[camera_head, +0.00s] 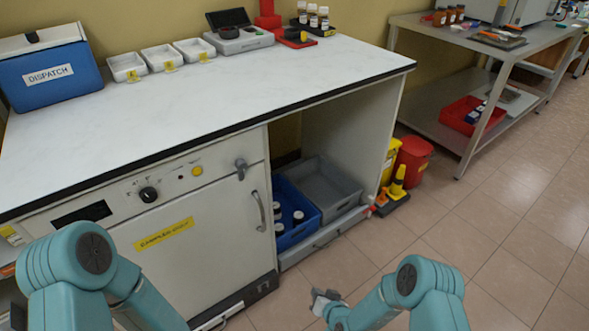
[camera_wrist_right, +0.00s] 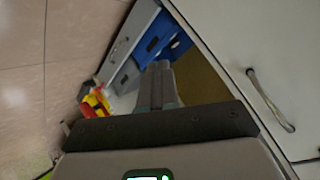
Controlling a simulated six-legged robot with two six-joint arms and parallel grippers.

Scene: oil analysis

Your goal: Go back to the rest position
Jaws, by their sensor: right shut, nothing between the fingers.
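My right arm comes in at the bottom of the head view, and its gripper (camera_head: 322,298) is over the tiled floor in front of the bench. In the right wrist view the right gripper (camera_wrist_right: 158,72) has its two fingers together, with nothing between them. It is apart from the bench and the crates. My left arm shows at the bottom left of the head view, bent at its elbow. Its gripper is outside the picture.
The bench (camera_head: 200,110) with a cabinet door (camera_head: 195,240) stands in front. A blue crate (camera_head: 304,238) with bottles and a grey crate (camera_head: 340,178) sit under it. A red bin (camera_head: 413,158) stands right of it. The tiled floor at right is clear.

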